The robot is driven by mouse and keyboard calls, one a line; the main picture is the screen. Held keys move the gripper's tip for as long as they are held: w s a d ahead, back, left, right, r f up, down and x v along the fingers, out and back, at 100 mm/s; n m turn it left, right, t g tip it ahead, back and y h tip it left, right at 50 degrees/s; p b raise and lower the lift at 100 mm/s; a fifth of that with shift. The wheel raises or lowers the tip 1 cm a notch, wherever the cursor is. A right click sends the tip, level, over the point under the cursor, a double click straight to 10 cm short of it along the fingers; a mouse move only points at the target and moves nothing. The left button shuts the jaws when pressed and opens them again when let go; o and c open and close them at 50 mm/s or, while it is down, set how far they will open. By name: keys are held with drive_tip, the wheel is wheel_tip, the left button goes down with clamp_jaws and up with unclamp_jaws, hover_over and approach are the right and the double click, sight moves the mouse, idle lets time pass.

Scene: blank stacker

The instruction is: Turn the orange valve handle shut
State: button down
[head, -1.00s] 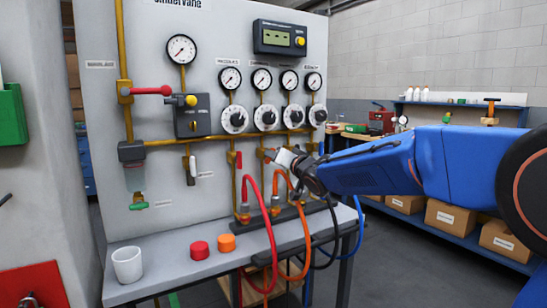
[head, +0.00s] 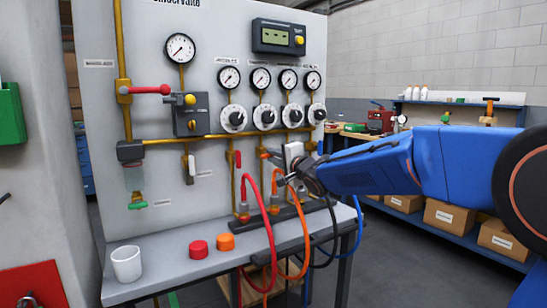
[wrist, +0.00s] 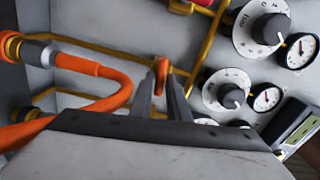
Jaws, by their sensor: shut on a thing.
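The orange valve handle (head: 264,153) sits on a brass pipe at the panel's lower middle, left of my gripper. In the wrist view the orange handle (wrist: 162,74) lies between the tips of my gripper's two dark fingers (wrist: 162,80), which are shut on it. The fingertips are small there, and the valve body is partly hidden.
An orange hose (head: 304,225) and a red hose (head: 270,235) loop close below my gripper. A red handle (head: 238,160) is just left. Dials (head: 289,115) are above. The bench (head: 170,265) holds a white cup (head: 127,263) and red and orange caps.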

drive_tip(key=shift+f+m, duration=0.15)
drive_tip(key=shift+m, duration=0.65)
drive_tip(key=c, duration=1.8)
unclamp_jaws()
drive_tip(key=shift+d, duration=0.1)
drive_tip(key=v, duration=1.7)
drive_tip(key=shift+s+d, duration=0.15)
drive_tip(key=shift+d, duration=0.05)
